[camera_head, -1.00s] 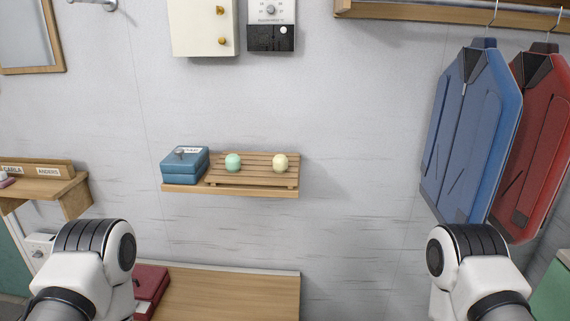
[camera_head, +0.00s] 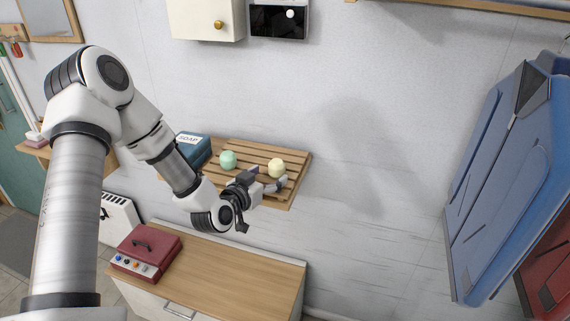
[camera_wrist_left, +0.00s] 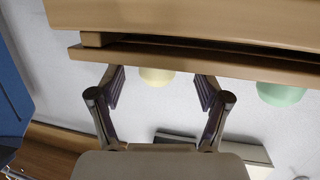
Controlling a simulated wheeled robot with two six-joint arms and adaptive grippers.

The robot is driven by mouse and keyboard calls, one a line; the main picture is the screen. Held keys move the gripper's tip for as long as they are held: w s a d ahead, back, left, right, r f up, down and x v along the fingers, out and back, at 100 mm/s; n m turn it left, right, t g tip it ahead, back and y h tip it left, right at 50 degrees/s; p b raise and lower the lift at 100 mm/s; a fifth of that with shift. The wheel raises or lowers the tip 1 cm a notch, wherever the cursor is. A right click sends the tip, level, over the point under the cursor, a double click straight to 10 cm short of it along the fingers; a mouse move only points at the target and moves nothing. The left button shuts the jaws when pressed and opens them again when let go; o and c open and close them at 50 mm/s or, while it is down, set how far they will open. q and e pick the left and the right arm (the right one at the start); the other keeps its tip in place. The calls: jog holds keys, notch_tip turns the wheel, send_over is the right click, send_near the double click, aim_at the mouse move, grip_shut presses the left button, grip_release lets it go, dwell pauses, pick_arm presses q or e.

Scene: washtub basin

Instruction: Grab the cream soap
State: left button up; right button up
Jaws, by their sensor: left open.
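The cream soap (camera_head: 277,168) is a round pale yellow piece on a slatted wooden rack (camera_head: 240,150) on the wall shelf. In the left wrist view, which looks upside down, the cream soap (camera_wrist_left: 157,76) shows in the gap between the two open fingers (camera_wrist_left: 160,88), partly hidden by the rack edge. I cannot tell whether the fingers touch it. My right gripper is out of view.
A mint-green soap (camera_head: 228,160) sits on the rack to the left of the cream one. A blue soap box (camera_head: 192,150) stands at the shelf's left end. Below is a wooden-topped cabinet (camera_head: 225,275) with a red case (camera_head: 147,252). Jackets hang at right.

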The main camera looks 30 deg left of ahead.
aim_at(272, 172)
pick_arm(q)
jog(key=w, duration=0.2)
jog(key=w+p, duration=0.1)
jog(key=w, duration=0.1)
jog(key=shift+w+d+f, duration=0.1)
jog(key=shift+d+f, duration=0.1)
jog(key=shift+d, duration=0.05)
jog(key=shift+w+f, duration=0.15)
jog(key=shift+w, duration=0.1)
jog(key=shift+a+f, duration=0.1)
jog(key=shift+a, duration=0.1)
jog(key=shift+s+a, duration=0.1)
jog(key=shift+s, duration=0.05)
jog(key=c, duration=1.2)
jog(key=shift+c, duration=0.3)
jog(key=shift+r, duration=0.25)
